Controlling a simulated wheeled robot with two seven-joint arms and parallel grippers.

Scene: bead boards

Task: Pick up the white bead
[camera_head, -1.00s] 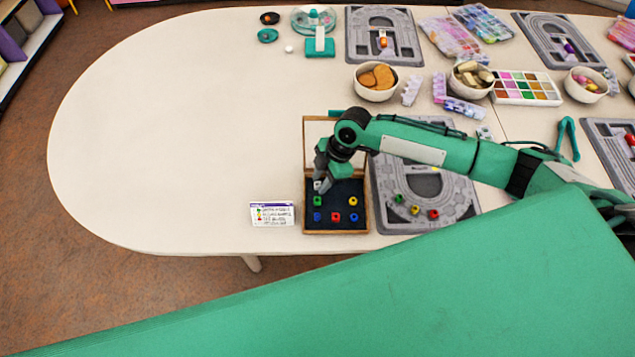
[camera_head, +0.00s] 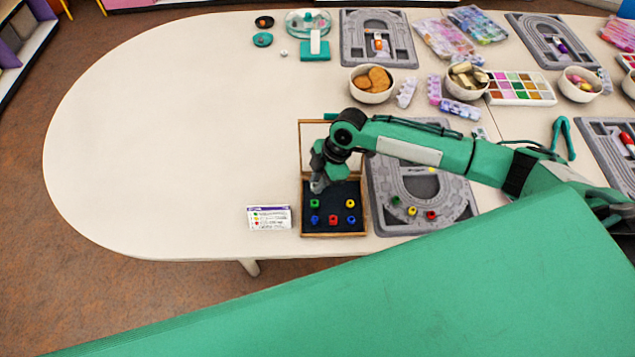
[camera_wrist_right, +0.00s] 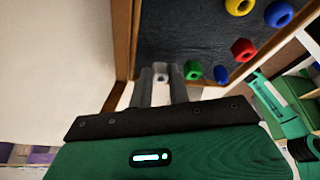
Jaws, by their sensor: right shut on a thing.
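The white bead (camera_wrist_right: 163,71) shows between the fingertips of my right gripper (camera_wrist_right: 163,80) in the right wrist view, with a finger on either side. The right gripper is shut on it. In the head view my right gripper (camera_head: 318,184) is over the left side of the wooden box (camera_head: 302,228) with a dark lining, and the white bead cannot be made out there. Green (camera_head: 314,203), yellow (camera_head: 350,203), red (camera_head: 333,220) and blue (camera_head: 351,219) beads lie in the box. My left gripper is not in view.
Bowls (camera_head: 371,88), a paint palette (camera_head: 520,87) and another grey board (camera_head: 350,55) are farther back. The table's left side is clear.

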